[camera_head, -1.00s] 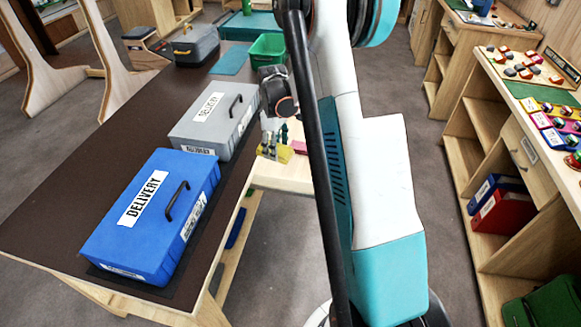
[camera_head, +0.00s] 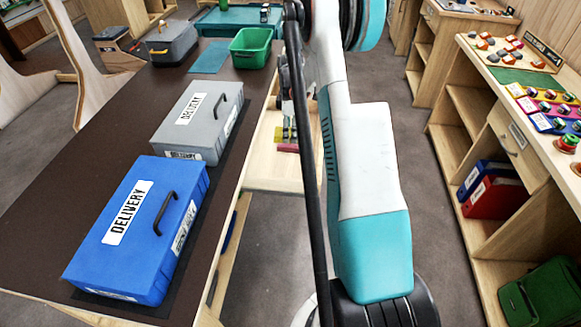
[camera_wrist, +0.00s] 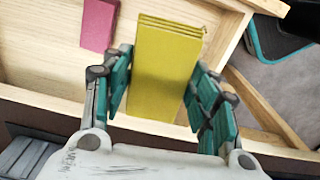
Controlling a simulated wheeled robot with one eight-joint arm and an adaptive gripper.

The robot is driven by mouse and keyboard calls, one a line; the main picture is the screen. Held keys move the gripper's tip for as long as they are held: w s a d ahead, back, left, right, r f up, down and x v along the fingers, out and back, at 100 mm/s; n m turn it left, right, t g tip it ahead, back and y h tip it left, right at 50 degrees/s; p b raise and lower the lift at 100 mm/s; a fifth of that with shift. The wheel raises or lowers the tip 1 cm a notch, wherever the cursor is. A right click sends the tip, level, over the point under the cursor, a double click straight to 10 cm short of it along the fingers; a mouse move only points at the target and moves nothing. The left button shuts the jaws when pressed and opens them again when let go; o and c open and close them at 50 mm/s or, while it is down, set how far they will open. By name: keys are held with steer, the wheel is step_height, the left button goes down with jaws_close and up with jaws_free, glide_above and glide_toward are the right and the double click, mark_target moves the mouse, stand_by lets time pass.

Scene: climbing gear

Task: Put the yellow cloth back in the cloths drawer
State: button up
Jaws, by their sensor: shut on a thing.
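The yellow cloth (camera_wrist: 163,70) is a folded, flat stack held upright between the teal finger pads of my gripper (camera_wrist: 162,92) in the wrist view. My gripper is shut on it. Below it is an open wooden drawer (camera_wrist: 45,98) with a pink cloth (camera_wrist: 98,24) lying at its upper left. In the head view the open drawer (camera_head: 262,172) sticks out from the right side of the brown-topped table. The yellow cloth (camera_head: 290,133) shows there above the drawer, partly hidden by my arm. Whether it touches the drawer floor is unclear.
On the brown table (camera_head: 95,130) stand a blue delivery box (camera_head: 105,255), a grey delivery box (camera_head: 170,140) and a green bin (camera_head: 251,50). Shelves (camera_head: 470,140) stand at the right, with grey floor between.

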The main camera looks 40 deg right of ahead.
mark_target(291, 170)
step_height(291, 170, down, 17)
steer(key=b, duration=0.5)
steer(key=shift+r, duration=0.1)
steer(key=shift+b, duration=0.3)
steer(key=shift+f, duration=0.2)
steer(key=o, duration=1.2)
steer(key=shift+r, duration=0.15)
steer(key=r+p, duration=0.2)
steer(key=r, duration=0.2)
steer(key=r+p, duration=0.2)
steer(key=r, duration=0.3)
steer(key=a+r+p, duration=0.1)
steer(key=r+p, duration=0.1)
steer(key=r, duration=0.2)
steer(key=shift+w+r, duration=0.3)
steer(key=shift+w, duration=0.1)
